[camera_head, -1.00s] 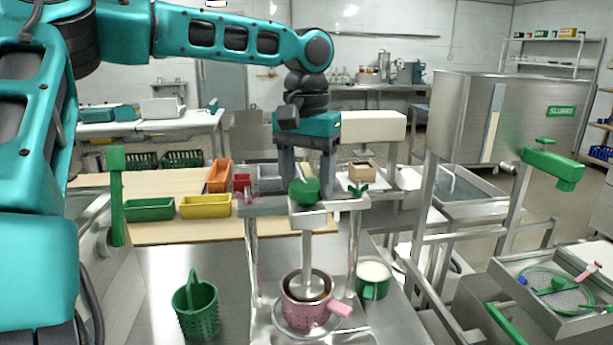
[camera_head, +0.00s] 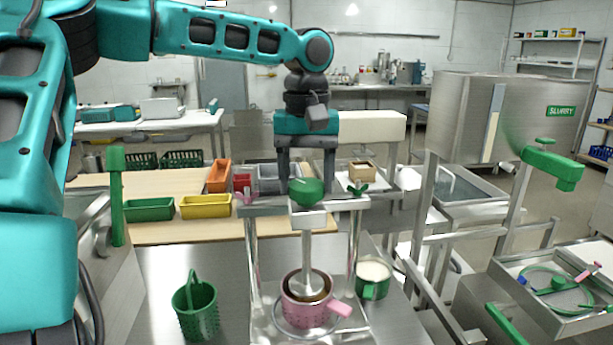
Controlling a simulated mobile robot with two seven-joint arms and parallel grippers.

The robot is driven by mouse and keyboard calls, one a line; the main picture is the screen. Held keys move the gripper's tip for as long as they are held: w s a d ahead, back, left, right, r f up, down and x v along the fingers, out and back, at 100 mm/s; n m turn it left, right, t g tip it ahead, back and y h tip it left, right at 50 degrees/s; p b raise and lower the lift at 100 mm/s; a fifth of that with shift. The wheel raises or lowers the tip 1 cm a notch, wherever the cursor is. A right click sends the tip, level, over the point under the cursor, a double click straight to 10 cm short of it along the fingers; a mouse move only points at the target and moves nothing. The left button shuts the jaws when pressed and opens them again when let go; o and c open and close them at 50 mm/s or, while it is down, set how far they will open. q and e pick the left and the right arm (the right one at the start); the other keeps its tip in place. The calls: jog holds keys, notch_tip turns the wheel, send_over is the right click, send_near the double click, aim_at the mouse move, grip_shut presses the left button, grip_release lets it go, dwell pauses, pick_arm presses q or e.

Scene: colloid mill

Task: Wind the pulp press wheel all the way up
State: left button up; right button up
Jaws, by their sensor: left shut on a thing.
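The pulp press (camera_head: 251,250) stands at the middle front, a metal frame with two posts and a crossbar. Its green wheel (camera_head: 306,191) sits on top of the crossbar. My left gripper (camera_head: 306,188) comes down from above and is shut on the wheel, a finger at each side. Below the crossbar a shaft carries a round press plate (camera_head: 307,284), which sits in the mouth of a pink pot (camera_head: 308,311) with a pink handle. How deep the plate sits is partly hidden by the rim. My right gripper is not in view.
A green perforated basket (camera_head: 196,311) stands left of the press, and a green mug (camera_head: 373,279) with pale contents stands close on its right. Yellow (camera_head: 205,207) and green bins lie behind. A metal tray (camera_head: 520,280) is at far right.

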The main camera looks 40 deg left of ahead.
aim_at(307, 184)
pick_arm(q)
jog(key=shift+r, duration=0.1)
jog(key=o, duration=1.1)
jog(key=shift+c, duration=0.2)
notch_tip(307, 184, up, 13)
